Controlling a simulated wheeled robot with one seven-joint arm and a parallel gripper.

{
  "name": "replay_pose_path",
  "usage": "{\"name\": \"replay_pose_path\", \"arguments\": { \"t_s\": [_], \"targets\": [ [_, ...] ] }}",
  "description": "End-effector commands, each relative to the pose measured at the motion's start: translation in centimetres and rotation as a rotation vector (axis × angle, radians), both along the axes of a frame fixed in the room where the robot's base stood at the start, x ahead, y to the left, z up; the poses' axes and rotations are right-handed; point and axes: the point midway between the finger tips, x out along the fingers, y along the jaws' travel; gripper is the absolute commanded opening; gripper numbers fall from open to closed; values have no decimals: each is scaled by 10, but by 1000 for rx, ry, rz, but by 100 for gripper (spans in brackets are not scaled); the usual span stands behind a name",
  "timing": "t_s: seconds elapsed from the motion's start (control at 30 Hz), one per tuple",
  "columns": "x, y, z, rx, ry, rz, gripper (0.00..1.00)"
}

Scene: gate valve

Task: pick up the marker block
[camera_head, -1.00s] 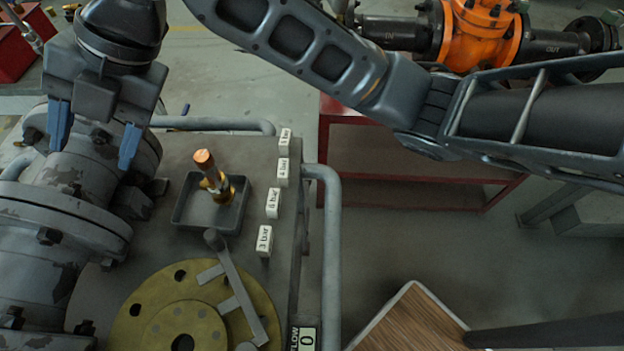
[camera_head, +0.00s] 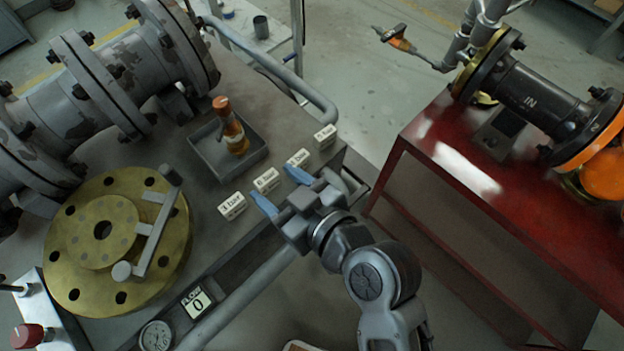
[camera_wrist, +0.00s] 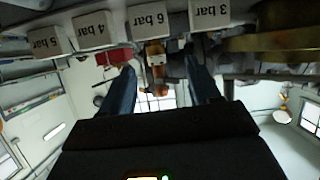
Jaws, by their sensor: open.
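Several small white marker blocks stand in a row along the edge of the grey bench. In the head view they are the 3 bar block (camera_head: 232,206), 6 bar block (camera_head: 267,180), 4 bar block (camera_head: 299,158) and 5 bar block (camera_head: 325,136). My gripper (camera_head: 279,187) is open and empty at the bench's edge, pointing at the 6 bar block. In the wrist view the labels are upside down. The 6 bar block (camera_wrist: 147,20) lies ahead, roughly between the fingers of my gripper (camera_wrist: 160,72). I cannot tell the exact gap to it.
Behind the blocks is a dark tray (camera_head: 205,160) holding an amber bottle-like item (camera_head: 233,130) with an orange top. A brass flange (camera_head: 75,215) with a lever lies left. A grey rail (camera_head: 250,295) runs along the bench front. A red table (camera_head: 450,150) stands right.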

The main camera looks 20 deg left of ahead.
Motion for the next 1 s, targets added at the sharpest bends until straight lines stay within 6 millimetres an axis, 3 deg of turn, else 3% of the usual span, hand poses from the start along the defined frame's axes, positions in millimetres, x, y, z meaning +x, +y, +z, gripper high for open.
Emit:
{"name": "replay_pose_path", "arguments": {
  "t_s": [0.17,0.73,1.0],
  "targets": [
    [-6,-1,-15,-7,26,-19,62],
    [20,50,-43,-8,24,-16,62],
    [23,57,-48,-7,23,-17,62]
  ]
}}
